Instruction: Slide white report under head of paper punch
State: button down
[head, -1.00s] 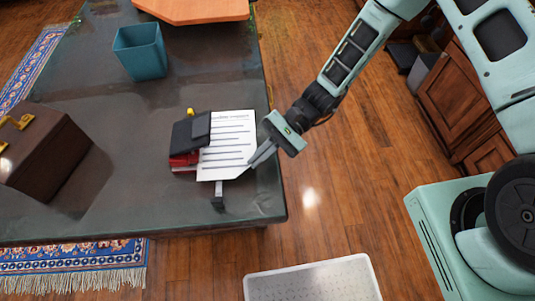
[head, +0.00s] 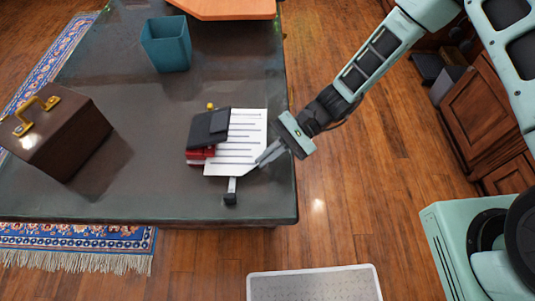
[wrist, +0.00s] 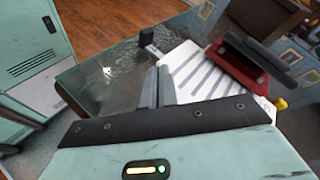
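The white report (head: 237,148), a sheet with dark lines, lies on the desk. Its left part reaches the paper punch, and the punch's dark head (head: 209,127) overlaps the sheet's left edge from above. The punch has a red base (head: 200,157). In the wrist view the report (wrist: 192,72) runs up to the red punch (wrist: 240,72). My gripper (head: 261,161) is at the report's lower right edge, its fingers close together; they appear shut on the sheet's edge in the wrist view too (wrist: 158,88). How far the sheet goes beneath the head is hidden.
A small black-ended guide arm (head: 230,197) sticks out from the punch toward the desk's front. A teal bin (head: 166,43) and a brown case (head: 57,130) stand on the dark desk (head: 135,190).

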jog(key=c, duration=1.6)
grip_release()
jog(key=b+v, duration=0.2)
jog(key=v, duration=1.5)
jog(key=shift+w+d+r+b, duration=0.1)
jog(key=shift+d+r+b, duration=0.05)
jog(key=shift+b, duration=0.15)
jog(key=s+r+n+t+h, duration=0.2)
jog(key=s+r+n+h, duration=0.2)
jog(key=s, duration=0.2)
jog(key=s+a+r+n+t+h, duration=0.1)
jog(key=s+r+n+t+h, duration=0.1)
jog(key=s+r+n, duration=0.3)
jog(key=s+r+n+t+h, duration=0.3)
jog(key=s+r+n+h, duration=0.1)
jog(key=s, duration=0.4)
jog(key=shift+s+a+r+n+h, duration=0.15)
jog(key=shift+s+r+n+h, duration=0.05)
jog(key=shift+r+h, duration=0.2)
jog(key=shift+s+a+r+n+h, duration=0.2)
jog(key=shift+r+h, duration=0.1)
jog(key=shift+h, duration=0.1)
